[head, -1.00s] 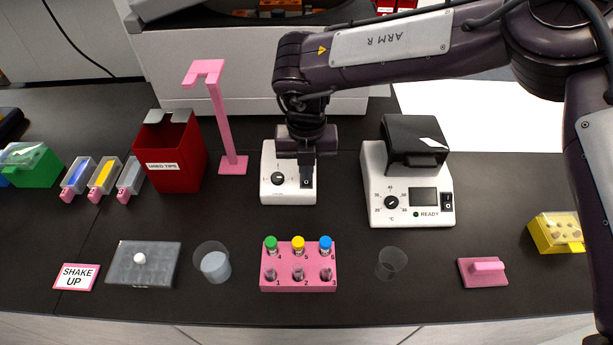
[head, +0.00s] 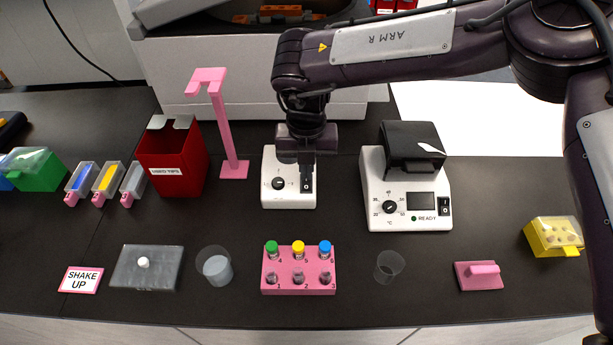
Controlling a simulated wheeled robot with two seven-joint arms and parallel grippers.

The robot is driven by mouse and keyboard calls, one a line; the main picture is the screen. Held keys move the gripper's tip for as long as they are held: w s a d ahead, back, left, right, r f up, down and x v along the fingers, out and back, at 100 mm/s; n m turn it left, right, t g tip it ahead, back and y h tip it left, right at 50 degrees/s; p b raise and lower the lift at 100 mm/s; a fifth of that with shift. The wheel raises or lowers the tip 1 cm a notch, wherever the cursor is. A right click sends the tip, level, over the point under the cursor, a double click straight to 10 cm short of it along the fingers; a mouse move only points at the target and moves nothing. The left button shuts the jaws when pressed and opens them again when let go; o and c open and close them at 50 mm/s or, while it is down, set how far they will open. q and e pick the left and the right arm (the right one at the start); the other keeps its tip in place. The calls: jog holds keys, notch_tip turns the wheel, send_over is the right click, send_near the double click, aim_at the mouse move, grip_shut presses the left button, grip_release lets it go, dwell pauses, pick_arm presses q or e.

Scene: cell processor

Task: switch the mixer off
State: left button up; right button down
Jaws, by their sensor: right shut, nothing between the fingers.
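The mixer (head: 288,200) is a small white device at the middle of the bench, with a black dial and a black rocker switch (head: 307,185) on its sloped front. My right gripper (head: 306,172) points straight down over the mixer's right part, with its closed fingers at or just above the upper end of the switch. Whether they touch it cannot be told. The gripper hides the mixer's upper part. My left gripper is not in view.
A pink stand (head: 231,130) and a red used-tips bin (head: 171,158) stand to the left. A pink rack (head: 299,287) with capped tubes is in front. Bare bench lies between mixer and rack.

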aim_at(306, 187)
notch_tip(306, 187, up, 4)
jog(key=p, duration=0.3)
jog(key=shift+r, duration=0.15)
jog(key=shift+s, duration=0.1)
dwell(0.4)
